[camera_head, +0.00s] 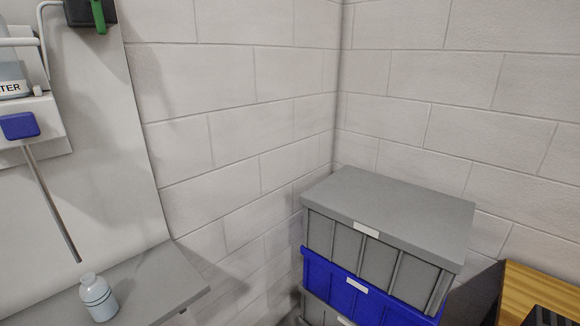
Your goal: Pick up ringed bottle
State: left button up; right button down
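The ringed bottle (98,297) is a small pale blue-white bottle with dark rings around its body and a narrower neck. It stands upright near the right end of a grey counter (165,281) at the lower left. Nothing touches it. Neither of my grippers shows in this view.
A stack of grey and blue crates (352,275) stands in the wall corner, right of the counter. A wall panel at left carries a blue block (19,125) with a thin rod reaching down toward the counter. A wooden piece (540,292) is at lower right.

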aim_at(95, 292)
jog(key=u, duration=1.5)
